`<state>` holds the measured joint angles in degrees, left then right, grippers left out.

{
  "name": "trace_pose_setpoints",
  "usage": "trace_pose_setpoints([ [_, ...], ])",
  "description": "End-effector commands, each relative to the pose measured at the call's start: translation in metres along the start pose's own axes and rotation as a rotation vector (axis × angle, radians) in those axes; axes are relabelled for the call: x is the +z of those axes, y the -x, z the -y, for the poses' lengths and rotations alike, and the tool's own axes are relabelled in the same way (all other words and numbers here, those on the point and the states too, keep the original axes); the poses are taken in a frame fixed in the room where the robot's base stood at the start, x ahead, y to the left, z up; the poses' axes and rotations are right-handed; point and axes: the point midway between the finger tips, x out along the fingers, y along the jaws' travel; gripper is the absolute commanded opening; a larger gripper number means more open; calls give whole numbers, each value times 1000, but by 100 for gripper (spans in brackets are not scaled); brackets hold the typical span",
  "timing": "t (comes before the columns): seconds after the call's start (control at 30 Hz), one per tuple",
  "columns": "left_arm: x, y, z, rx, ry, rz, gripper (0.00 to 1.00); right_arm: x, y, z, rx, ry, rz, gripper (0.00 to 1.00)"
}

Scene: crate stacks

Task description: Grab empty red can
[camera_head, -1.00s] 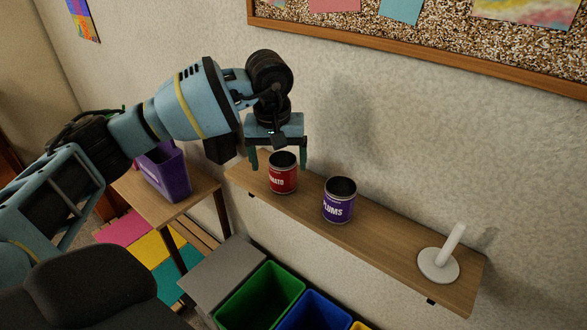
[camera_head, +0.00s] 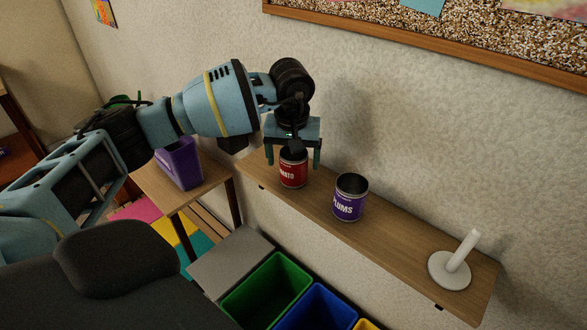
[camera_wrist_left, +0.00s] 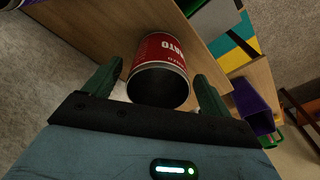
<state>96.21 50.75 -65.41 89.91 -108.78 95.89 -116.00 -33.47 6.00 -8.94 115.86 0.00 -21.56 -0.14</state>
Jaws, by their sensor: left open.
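The red can (camera_head: 293,170), with a tomato label, stands upright on the wall shelf. It also shows in the left wrist view (camera_wrist_left: 160,50), where its open top looks dark inside. My left gripper (camera_head: 293,160) is open above the can, with one finger on each side of it. In the left wrist view the left gripper (camera_wrist_left: 158,85) has its green fingers apart, with the can's rim between them. I cannot tell whether either finger touches the can. My right gripper is not in view.
A purple plums can (camera_head: 349,201) stands right of the red can on the wooden shelf (camera_head: 400,236). A white holder (camera_head: 450,270) stands at the shelf's right end. Green (camera_head: 240,312) and blue (camera_head: 290,325) bins stand below. A purple bin (camera_head: 180,165) sits on a small table at left.

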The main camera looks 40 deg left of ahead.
Motion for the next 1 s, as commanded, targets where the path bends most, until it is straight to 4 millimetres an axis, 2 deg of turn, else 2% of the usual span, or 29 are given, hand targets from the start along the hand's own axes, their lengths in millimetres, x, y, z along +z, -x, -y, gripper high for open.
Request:
trace_pose_setpoints([
  [0.1,-1,-16,0,-1,1,1,84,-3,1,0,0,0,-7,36],
  [0.2,-1,-24,-1,0,1,-1,84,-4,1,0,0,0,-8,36],
  [0.47,-1,-27,-1,1,0,-1,84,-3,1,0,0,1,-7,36],
  [0.57,-1,-27,-1,1,0,-1,73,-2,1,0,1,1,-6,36],
  [0.83,-1,-27,-1,1,0,-1,38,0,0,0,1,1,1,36],
  [1.0,-1,-27,-1,1,0,-2,36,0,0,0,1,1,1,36],
])
